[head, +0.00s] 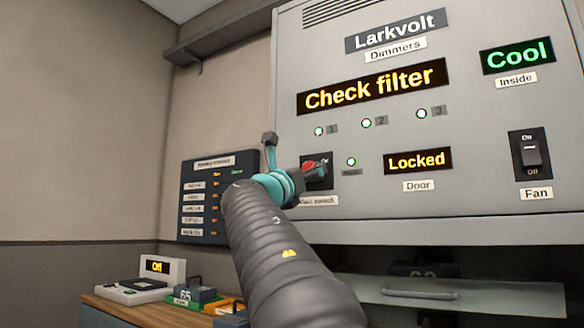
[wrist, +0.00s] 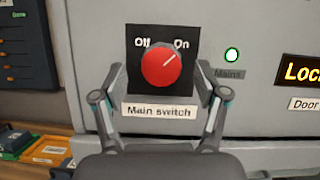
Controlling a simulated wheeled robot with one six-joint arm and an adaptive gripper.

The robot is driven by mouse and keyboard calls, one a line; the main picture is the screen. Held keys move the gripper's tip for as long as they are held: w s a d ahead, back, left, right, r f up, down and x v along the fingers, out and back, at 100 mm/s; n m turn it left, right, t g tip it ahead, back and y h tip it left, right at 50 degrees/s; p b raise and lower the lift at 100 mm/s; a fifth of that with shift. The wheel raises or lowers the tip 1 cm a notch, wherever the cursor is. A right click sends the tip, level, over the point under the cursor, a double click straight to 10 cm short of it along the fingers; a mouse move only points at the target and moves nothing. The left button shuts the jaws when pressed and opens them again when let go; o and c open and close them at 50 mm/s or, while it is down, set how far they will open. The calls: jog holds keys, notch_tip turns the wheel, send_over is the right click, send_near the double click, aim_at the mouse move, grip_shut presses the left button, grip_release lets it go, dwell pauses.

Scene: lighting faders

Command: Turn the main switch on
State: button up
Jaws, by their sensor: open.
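The main switch (wrist: 161,68) is a round red knob on a black plate marked Off at left and On at right. Its white pointer line points up and right, towards On. The label below reads Main switch. The switch also shows in the head view (head: 311,167), partly hidden by my gripper. My gripper (wrist: 158,84) is open, with one finger on each side of the black plate in the wrist view. I cannot tell whether a finger touches the knob.
The grey Larkvolt cabinet carries a Check filter display (head: 372,88), a Locked door display (head: 417,161) and a fan switch (head: 530,155). A dark board (head: 205,200) hangs left of it.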

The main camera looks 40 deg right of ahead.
jog(key=shift+x, duration=1.3)
jog(key=shift+c, duration=0.3)
jog(key=c, duration=1.1)
jog(key=shift+m+g, duration=0.4)
jog(key=shift+m, duration=0.4)
jog(key=o, duration=1.2)
jog(key=shift+w, duration=0.1)
jog(key=shift+c, duration=0.2)
jog(key=shift+a, duration=0.1)
